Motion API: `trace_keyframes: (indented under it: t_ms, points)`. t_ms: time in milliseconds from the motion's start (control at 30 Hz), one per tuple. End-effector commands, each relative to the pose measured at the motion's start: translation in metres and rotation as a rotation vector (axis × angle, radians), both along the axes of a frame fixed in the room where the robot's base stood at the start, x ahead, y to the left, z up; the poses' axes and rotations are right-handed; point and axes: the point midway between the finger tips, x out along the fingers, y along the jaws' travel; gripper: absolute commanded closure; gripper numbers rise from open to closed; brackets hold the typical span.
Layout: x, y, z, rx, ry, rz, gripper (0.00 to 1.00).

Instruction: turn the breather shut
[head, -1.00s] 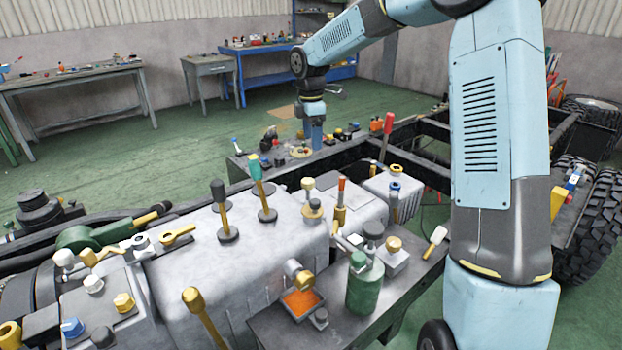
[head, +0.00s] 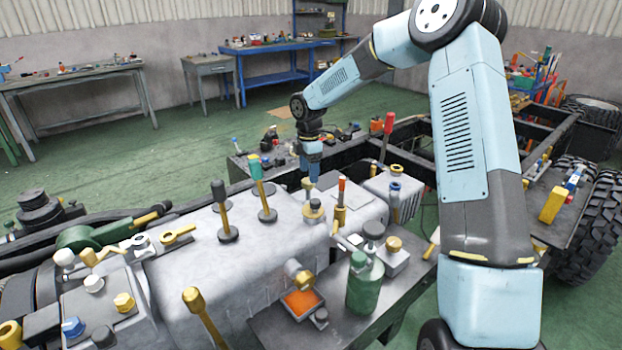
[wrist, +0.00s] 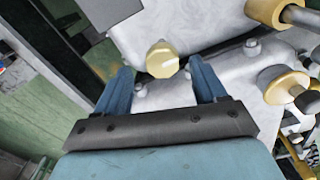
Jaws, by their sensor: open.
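A pale yellow knob with a white pointer mark, which looks like the breather (wrist: 162,59), sits on the light grey casing in the wrist view. My gripper (wrist: 160,68) is open, with one blue finger to each side of the knob in that picture. I see no finger touching it, and the height gap cannot be told. In the head view my gripper (head: 313,174) points down over the grey casing (head: 275,235), beside a cream knob partly hidden by its fingers.
A red-handled lever (head: 386,135) rises behind. A green bottle (head: 365,285) and an orange tray (head: 300,303) are nearer on the bench.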

Motion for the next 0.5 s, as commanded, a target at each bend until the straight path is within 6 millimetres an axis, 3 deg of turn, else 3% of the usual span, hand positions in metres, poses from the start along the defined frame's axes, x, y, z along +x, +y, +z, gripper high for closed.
trace_keyframes:
  t_ms: [200, 500]
  points:
    - [0.000, 0.000, -0.026, 0.001, 0.001, 0.000, 0.29]
    - [0.000, 0.000, -0.034, 0.000, 0.000, -0.001, 0.29]
